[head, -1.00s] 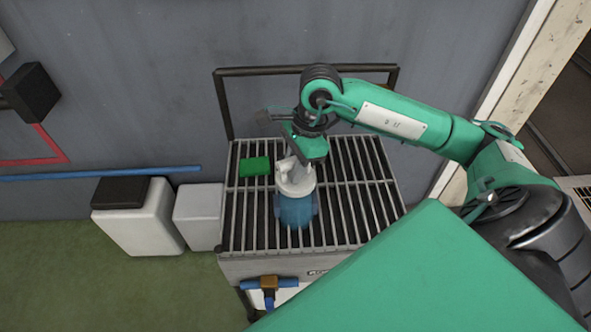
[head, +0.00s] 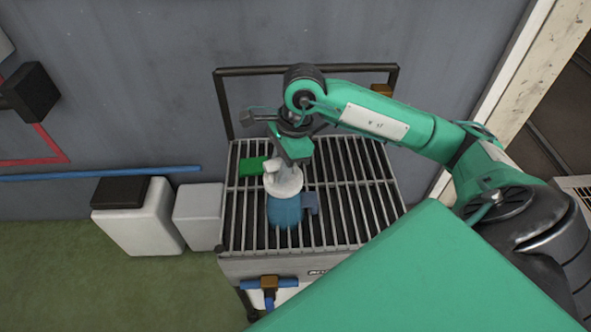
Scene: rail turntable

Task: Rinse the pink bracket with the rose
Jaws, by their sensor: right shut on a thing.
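My right gripper (head: 291,152) is above the slatted grate, shut on a white rose (head: 285,183) that points down. Below the rose is a translucent-looking blue shape (head: 284,211), which appears to be spray reaching the slats. A small blue-grey block (head: 311,203) shows at its right edge; it may be part of the bracket. No pink surface shows, and the blue shape hides whatever lies behind it. My left gripper is not in view.
The slatted grate (head: 345,220) has a dark rail (head: 240,71) behind it. A green block (head: 250,167) lies on the slats left of the rose. White containers (head: 137,227) stand on the floor at left. The right slats are mostly clear.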

